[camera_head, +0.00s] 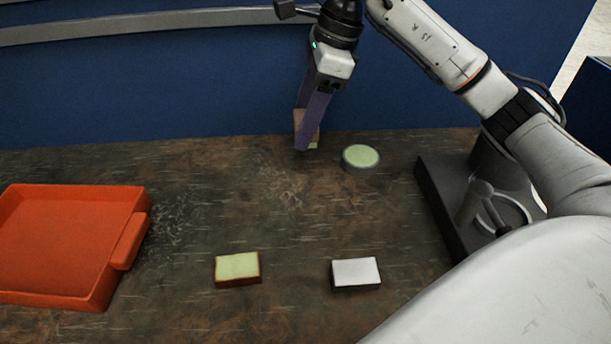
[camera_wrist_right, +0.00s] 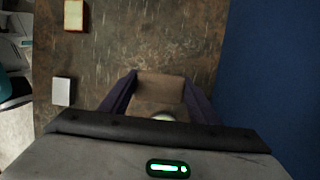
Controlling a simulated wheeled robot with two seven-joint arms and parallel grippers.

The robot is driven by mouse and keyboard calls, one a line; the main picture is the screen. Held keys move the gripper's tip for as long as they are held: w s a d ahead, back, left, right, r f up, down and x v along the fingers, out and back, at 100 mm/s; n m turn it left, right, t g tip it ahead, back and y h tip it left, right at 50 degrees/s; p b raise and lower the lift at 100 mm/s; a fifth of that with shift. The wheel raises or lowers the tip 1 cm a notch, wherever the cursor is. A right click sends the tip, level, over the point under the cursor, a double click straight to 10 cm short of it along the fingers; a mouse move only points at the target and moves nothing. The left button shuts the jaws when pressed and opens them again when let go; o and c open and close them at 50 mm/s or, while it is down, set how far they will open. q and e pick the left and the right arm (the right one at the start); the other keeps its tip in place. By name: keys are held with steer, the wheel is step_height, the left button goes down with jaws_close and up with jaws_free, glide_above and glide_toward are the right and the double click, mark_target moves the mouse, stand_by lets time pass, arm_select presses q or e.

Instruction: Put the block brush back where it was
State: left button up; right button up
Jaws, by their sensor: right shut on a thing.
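My right gripper (camera_head: 303,145) is near the back edge of the table in the head view. In the right wrist view the block brush (camera_wrist_right: 160,87) shows as a plain brown face between the two fingertips. I cannot tell whether it touches the table or hangs just above it. My left gripper is not in view.
A round green-topped dish (camera_head: 361,158) sits just right of the brush. A green-topped brown block (camera_head: 237,269) and a white-topped block (camera_head: 356,272) lie nearer. An orange tray (camera_head: 128,240) is left, a dark stand (camera_head: 440,205) right. A blue wall (camera_head: 150,90) rises behind.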

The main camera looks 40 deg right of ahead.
step_height(320, 180, down, 10)
steer(key=shift+r, duration=0.15)
stand_by(0.3)
steer(key=shift+f, duration=0.25)
steer(key=o, duration=0.9)
steer(key=shift+r, duration=0.1)
steer(key=v, duration=1.2)
steer(key=shift+w+r, duration=0.15)
steer(key=shift+r, duration=0.05)
